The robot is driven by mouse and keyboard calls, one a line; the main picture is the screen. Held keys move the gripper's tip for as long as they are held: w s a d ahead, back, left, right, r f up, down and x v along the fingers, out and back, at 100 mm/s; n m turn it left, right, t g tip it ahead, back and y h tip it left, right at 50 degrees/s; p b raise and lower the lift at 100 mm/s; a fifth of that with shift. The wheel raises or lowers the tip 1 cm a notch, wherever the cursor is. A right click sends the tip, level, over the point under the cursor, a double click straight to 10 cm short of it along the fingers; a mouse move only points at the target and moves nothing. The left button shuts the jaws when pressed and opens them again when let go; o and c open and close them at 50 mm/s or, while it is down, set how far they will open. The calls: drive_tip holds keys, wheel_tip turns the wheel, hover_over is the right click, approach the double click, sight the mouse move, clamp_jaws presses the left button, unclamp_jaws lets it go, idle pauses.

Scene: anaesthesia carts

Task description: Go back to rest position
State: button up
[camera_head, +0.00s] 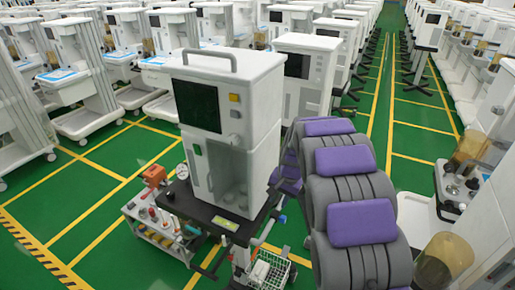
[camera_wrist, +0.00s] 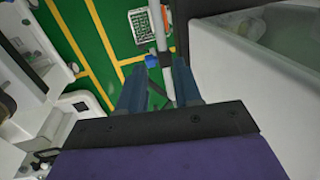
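My gripper (camera_wrist: 160,66) shows in the wrist view, its two dark blue fingers pointing up the picture. The fingers stand apart, and I see nothing held. A pale pole (camera_wrist: 161,30) with a blue fitting (camera_wrist: 152,61) shows at and beyond the fingertips. I cannot tell how far below them it is. In the head view my grey arm with purple pads reaches forward on the right, and the fingers are hidden behind it. The nearest white anaesthesia machine (camera_head: 258,120), with a dark screen, stands just left of my arm.
A tool trolley (camera_head: 150,225) with an orange item (camera_head: 153,175) stands left of the machine. A wire basket (camera_head: 270,272) sits low in front of it. Rows of white carts (camera_head: 80,80) fill the left and back. Green floor aisles (camera_head: 410,120) with yellow lines are clear.

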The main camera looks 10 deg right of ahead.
drive_tip(key=shift+s, duration=0.1)
drive_tip(key=s+a+r+n+g+b, duration=0.1)
drive_tip(key=s+r+n, duration=0.1)
drive_tip(key=s, duration=1.2)
drive_tip(key=s+a+r+n+g+h+b, duration=0.1)
drive_tip(key=s+r+n, duration=0.1)
drive_tip(key=s, duration=1.2)
drive_tip(key=s+a+r+n+g+b, duration=0.1)
drive_tip(key=s+r+n+b, duration=0.1)
drive_tip(key=s, duration=1.1)
drive_tip(key=shift+s+a+r+n+h, duration=0.4)
drive_tip(key=shift+r+n, duration=0.1)
drive_tip(key=shift+n, duration=0.1)
